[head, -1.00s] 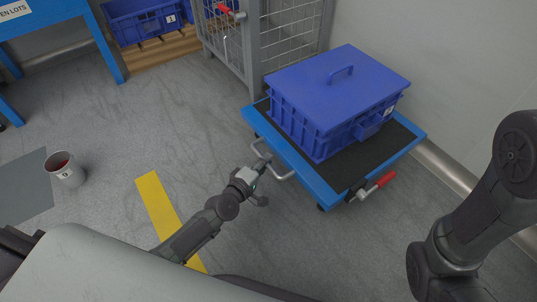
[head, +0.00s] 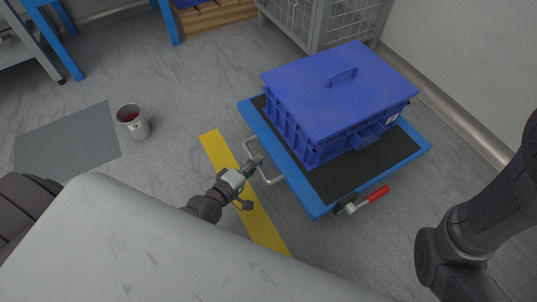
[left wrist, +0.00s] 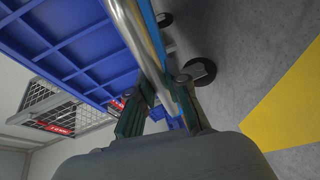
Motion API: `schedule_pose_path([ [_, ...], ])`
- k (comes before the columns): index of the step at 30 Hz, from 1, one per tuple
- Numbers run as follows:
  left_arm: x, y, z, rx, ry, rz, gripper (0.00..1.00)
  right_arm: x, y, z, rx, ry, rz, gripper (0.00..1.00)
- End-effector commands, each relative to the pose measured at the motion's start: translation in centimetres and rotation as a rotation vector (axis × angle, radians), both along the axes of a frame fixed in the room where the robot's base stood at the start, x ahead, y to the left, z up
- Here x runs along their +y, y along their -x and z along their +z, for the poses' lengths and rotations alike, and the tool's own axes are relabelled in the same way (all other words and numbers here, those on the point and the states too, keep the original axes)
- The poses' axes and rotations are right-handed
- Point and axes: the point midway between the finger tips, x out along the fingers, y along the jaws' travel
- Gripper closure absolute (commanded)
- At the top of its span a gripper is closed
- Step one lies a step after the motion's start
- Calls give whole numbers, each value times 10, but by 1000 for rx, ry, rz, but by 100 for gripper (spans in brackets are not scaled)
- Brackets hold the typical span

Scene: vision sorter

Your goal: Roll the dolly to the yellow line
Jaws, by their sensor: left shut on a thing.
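The dolly (head: 325,208) has a blue frame and a black top. It carries a lidded blue crate (head: 340,88). A metal loop handle (head: 270,178) sticks out from its left side and also shows close up in the left wrist view (left wrist: 138,40). My left gripper (head: 257,164) is shut on this handle, with a finger on either side of the bar (left wrist: 165,95). The yellow line (head: 216,150) lies on the floor just left of the dolly. The handle and gripper reach to the line's right edge in the head view; the dolly's frame is right of it. My right gripper is out of view.
A grey bucket (head: 137,125) with something red inside stands left of the line, beside a dark grey floor patch (head: 65,140). A wire cage cart (head: 340,30) stands behind the dolly. A red lever (head: 378,193) sticks out from the dolly's front corner. A wall rail runs at right.

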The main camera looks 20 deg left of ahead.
Motion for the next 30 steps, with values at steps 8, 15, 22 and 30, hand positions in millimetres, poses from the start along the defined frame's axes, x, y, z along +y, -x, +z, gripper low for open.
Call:
schedule_pose_path([
  [8,37,50,0,5,-4,-4,100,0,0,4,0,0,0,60],
  [15,58,75,0,2,-1,-3,100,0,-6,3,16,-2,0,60],
  [22,65,84,0,0,0,-2,100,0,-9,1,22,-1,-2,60],
  [30,66,85,0,0,0,-2,100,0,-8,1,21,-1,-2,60],
])
